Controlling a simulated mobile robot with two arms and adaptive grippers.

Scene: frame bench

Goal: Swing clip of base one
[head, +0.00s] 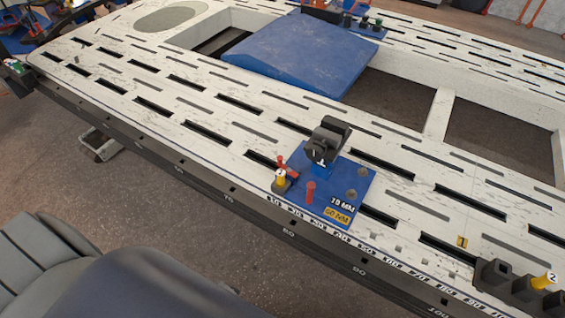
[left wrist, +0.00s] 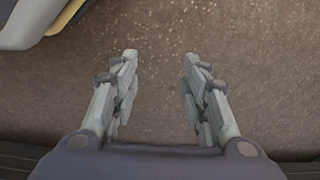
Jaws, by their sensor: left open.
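Base one appears to be the blue plate (head: 338,202) on the white slotted bench top in the head view, with a small "1" mark and size labels. A black clamp-like block (head: 328,138) stands at its back edge. A red lever-like part (head: 288,169) and a yellow-topped post (head: 280,180) are at its left corner, and a red peg (head: 311,191) stands near its front. I cannot tell which part is the swing clip. My left gripper (left wrist: 158,75) is open and empty over bare floor in the left wrist view, away from the plate. My right gripper is not in view.
The white bench (head: 235,125) has many slots and a dark front rail. A blue sloped panel (head: 298,55) lies behind the plate. Black blocks with a yellow knob marked 2 (head: 545,280) stand at the right. Another blue plate with parts (head: 370,30) is at the back.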

